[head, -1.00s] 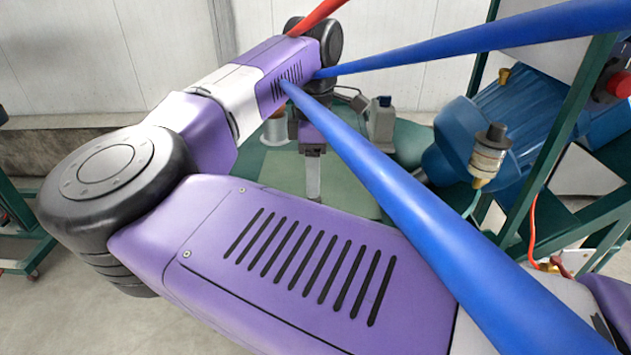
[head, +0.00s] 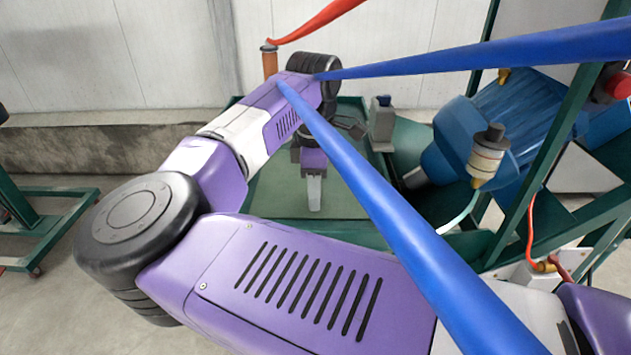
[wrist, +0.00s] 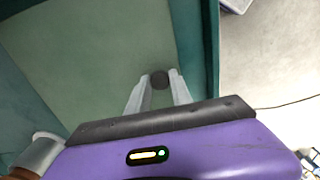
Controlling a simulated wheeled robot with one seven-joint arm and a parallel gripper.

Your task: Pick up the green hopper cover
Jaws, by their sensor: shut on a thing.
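The green hopper cover (wrist: 90,50) shows in the wrist view as a pale green flat surface, and it also shows in the head view (head: 345,195) below and around my gripper. A dark round knob (wrist: 160,79) stands out against it. My gripper (wrist: 158,92) has its two pale fingers shut on this knob, one on each side. In the head view my gripper (head: 314,193) points down over the green surface. I cannot tell whether the cover rests in place or is raised.
A dark green rim (wrist: 208,50) borders the surface. A grey bottle-like container (head: 382,122) stands to the right, near a blue motor (head: 520,110) and green frame bars. Two blue tubes cross the head view. A white cylindrical thing (wrist: 40,150) shows at the wrist view's lower left.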

